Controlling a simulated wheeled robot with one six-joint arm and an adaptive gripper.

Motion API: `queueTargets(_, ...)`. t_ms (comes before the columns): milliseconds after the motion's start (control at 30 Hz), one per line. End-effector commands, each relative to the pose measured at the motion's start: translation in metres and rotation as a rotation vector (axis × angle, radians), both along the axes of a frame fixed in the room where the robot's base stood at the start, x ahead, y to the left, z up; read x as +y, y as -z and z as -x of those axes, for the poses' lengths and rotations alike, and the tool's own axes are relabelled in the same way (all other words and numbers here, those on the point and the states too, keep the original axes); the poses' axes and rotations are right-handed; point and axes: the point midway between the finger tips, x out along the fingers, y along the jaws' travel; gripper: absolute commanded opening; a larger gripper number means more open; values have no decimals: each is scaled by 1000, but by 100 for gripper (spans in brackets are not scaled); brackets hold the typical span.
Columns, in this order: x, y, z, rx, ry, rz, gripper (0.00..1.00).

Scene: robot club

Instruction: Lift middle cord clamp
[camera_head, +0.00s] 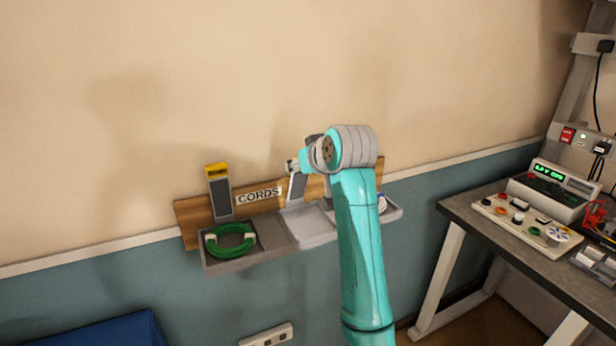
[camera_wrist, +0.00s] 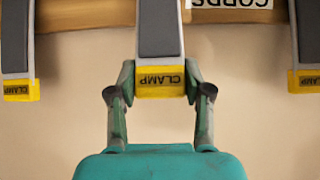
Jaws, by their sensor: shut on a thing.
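The middle cord clamp (camera_wrist: 160,35) is a dark grey bar with pale edges and a yellow end labelled CLAMP. In the wrist view my gripper (camera_wrist: 160,82) has one finger on each side of that yellow end and is shut on it. In the head view the grey middle clamp (camera_head: 297,188) rises above the middle tray section, tilted, and its yellow end is hidden by my gripper (camera_head: 293,166). How far it is raised is unclear.
The left clamp (camera_head: 219,194) stands upright behind a coiled green cord (camera_head: 231,239) in the grey tray (camera_head: 232,265). The CORDS label (camera_head: 259,195) is on the wooden backboard (camera_head: 190,222). My arm hides much of the right section. A workbench (camera_head: 480,222) stands right.

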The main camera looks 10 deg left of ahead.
Motion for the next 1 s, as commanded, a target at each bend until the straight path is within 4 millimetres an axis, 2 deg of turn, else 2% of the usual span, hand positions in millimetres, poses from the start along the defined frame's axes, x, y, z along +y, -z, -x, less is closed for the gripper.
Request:
queueTargets(100,6,-8,-8,-7,0,-3,0)
queueTargets(400,13,-13,-20,-9,0,-4,0)
queueTargets(1000,15,-15,-23,-13,1,-6,0)
